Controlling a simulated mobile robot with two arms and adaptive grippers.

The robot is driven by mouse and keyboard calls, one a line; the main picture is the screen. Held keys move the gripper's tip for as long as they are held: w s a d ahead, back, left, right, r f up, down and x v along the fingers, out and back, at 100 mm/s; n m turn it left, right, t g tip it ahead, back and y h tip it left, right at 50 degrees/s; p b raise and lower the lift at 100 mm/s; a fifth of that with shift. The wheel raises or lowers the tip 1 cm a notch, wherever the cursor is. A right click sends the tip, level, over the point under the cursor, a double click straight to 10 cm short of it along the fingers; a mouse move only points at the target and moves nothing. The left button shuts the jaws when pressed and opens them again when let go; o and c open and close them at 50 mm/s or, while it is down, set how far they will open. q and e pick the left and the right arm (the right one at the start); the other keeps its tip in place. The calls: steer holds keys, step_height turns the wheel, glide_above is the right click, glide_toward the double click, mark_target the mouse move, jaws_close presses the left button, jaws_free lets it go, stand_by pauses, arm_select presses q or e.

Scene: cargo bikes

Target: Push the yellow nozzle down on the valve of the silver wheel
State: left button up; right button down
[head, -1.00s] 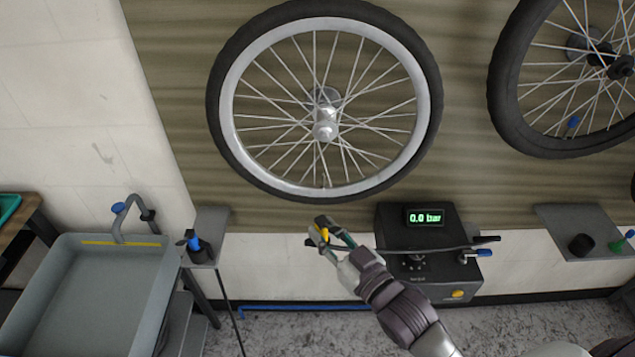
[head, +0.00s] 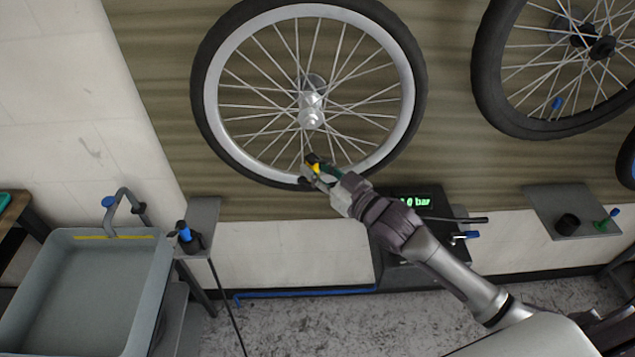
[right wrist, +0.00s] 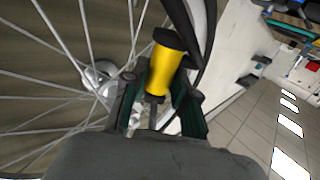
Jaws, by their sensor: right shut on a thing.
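The silver wheel (head: 400,110), with a silver rim and black tyre, hangs on the wall panel in the upper middle of the head view. My right gripper (head: 312,172) is shut on the yellow nozzle (right wrist: 162,65) in front of the wheel's lower rim. The nozzle, yellow with a black end, also shows between the fingers in the head view (head: 316,167). In the right wrist view, the right gripper (right wrist: 160,105) has the nozzle between its fingers, with spokes and hub behind. The valve is not clear behind the gripper, so I cannot tell whether the nozzle touches it. My left gripper is not in view.
A pump box with a green display (head: 412,201) is partly behind my right arm. A second wheel (head: 490,80) hangs at the right. A grey sink (head: 85,290) stands at the left. Small shelves (head: 203,215) and (head: 545,205) flank the pump.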

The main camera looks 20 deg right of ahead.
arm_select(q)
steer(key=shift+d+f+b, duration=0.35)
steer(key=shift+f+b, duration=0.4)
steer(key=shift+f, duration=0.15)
arm_select(e)
steer(key=w+d, duration=0.2)
steer(key=w, duration=0.4)
steer(key=shift+w, duration=0.4)
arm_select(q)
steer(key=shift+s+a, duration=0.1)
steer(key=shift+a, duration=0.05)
arm_select(e)
steer(key=shift+f, duration=0.15)
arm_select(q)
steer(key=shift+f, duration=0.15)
arm_select(e)
steer(key=shift+f, duration=0.6)
stand_by(0.7)
stand_by(0.4)
steer(key=c, duration=0.8)
jaws_free()
